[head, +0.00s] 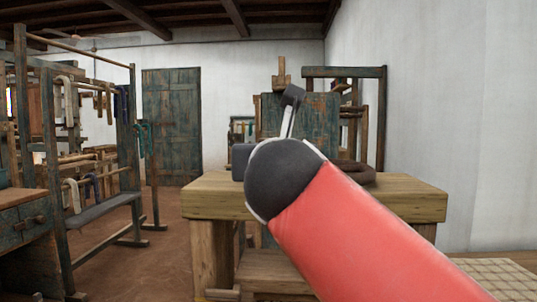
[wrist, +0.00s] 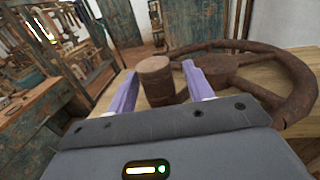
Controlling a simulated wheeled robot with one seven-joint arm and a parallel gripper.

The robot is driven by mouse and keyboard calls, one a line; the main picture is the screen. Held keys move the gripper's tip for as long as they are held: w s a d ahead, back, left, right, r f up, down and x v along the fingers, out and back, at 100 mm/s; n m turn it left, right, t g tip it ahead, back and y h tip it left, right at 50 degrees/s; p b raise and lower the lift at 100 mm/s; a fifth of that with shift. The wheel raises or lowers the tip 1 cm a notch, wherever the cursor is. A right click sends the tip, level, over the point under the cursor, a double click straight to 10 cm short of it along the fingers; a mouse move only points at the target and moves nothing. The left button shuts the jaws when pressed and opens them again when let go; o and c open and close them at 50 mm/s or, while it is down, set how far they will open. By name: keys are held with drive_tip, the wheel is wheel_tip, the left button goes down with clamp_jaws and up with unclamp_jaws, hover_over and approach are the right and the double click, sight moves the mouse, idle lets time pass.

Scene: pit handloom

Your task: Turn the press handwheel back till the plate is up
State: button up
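The press handwheel is a rusty brown spoked wheel. In the wrist view its rim (wrist: 296,82) curves across the right side, with its hub (wrist: 212,68) left of that. A short brown cylindrical handle (wrist: 156,80) stands up at its left. My gripper (wrist: 160,82) is open, with one purple finger on each side of this handle and a visible gap to it; I cannot tell how deep the handle sits between them. In the head view part of the handwheel (head: 358,172) shows behind my red arm, which hides my fingers. I cannot make out the press plate.
The handwheel is above a thick wooden table (head: 420,202). A worn blue-green panel (head: 318,112) and a dark wooden frame (head: 381,115) stand behind it. A loom frame (head: 132,150) with hanging yarn is at left. The floor (head: 165,215) between loom and table is clear.

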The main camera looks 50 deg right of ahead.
drive_tip(key=shift+a, duration=0.1)
drive_tip(key=v, duration=0.7)
drive_tip(key=shift+s+a+b, duration=0.2)
drive_tip(key=shift+s+b, duration=0.1)
idle(0.3)
drive_tip(key=w+a+f+m+g+y, duration=0.1)
drive_tip(key=w+a+f+m+y, duration=0.35)
drive_tip(key=f, duration=0.45)
drive_tip(key=w+a+f+m+y, duration=0.35)
drive_tip(key=w+f+m, duration=0.2)
drive_tip(key=f, duration=0.45)
drive_tip(key=s+a+f+m+g+y, duration=0.1)
drive_tip(key=a+f+m+g+y, duration=0.1)
drive_tip(key=a+f+m, duration=0.4)
drive_tip(key=a+f+m+g+y, duration=0.3)
drive_tip(key=a+f+m, duration=0.4)
drive_tip(key=f+m, duration=0.3)
wheel_tip(320, 180, down, 4)
drive_tip(key=shift+s+a+f+y, duration=0.15)
drive_tip(key=shift+s+f+y, duration=0.1)
drive_tip(key=shift+s+y, duration=0.15)
